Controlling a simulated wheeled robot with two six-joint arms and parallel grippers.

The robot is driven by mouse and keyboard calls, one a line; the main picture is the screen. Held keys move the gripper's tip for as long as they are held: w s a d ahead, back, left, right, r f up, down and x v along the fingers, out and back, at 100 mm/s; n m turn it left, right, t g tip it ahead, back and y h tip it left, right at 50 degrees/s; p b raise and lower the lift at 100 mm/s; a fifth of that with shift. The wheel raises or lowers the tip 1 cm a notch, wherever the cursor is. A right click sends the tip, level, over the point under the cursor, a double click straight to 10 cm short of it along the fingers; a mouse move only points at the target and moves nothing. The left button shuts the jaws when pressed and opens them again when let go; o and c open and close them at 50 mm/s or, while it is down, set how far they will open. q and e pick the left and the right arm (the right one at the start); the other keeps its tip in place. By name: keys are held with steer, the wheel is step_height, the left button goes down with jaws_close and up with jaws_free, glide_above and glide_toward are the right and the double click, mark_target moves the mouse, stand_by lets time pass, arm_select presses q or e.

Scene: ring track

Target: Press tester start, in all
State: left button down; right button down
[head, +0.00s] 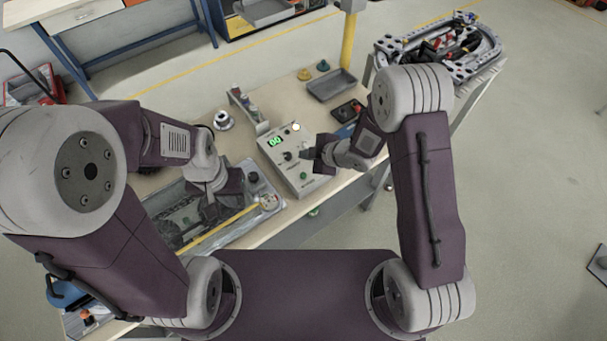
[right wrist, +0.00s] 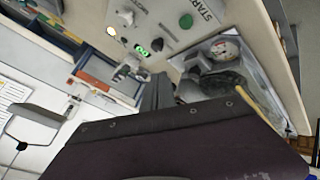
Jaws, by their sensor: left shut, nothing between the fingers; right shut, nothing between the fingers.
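The tester is a pale grey box (head: 272,152) on the bench, with a lit green display (head: 275,142), a dark knob (head: 287,156) and a lit white lamp (head: 296,127). In the right wrist view its panel shows a round green button (right wrist: 186,21) beside the word START (right wrist: 206,9), and the display (right wrist: 157,44). My right gripper (head: 313,156) is shut and empty, over the right part of the tester. I cannot tell how high it is above the panel. My left gripper (head: 220,207) is shut and empty over the tray left of the tester.
The long grey tray (head: 160,207) left of the tester holds a yellow rod and a gauge (right wrist: 225,48). An empty dark tray (head: 332,85) and a yellow post (head: 348,40) are at the back right. The ring track (head: 480,50) is beyond.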

mark_target(306, 177)
step_height(306, 177, down, 9)
steer(key=b, duration=0.7)
steer(key=shift+w, duration=0.15)
steer(key=shift+r, duration=0.1)
stand_by(1.4)
steer(key=shift+f+b, duration=0.4)
steer(key=shift+b, duration=0.1)
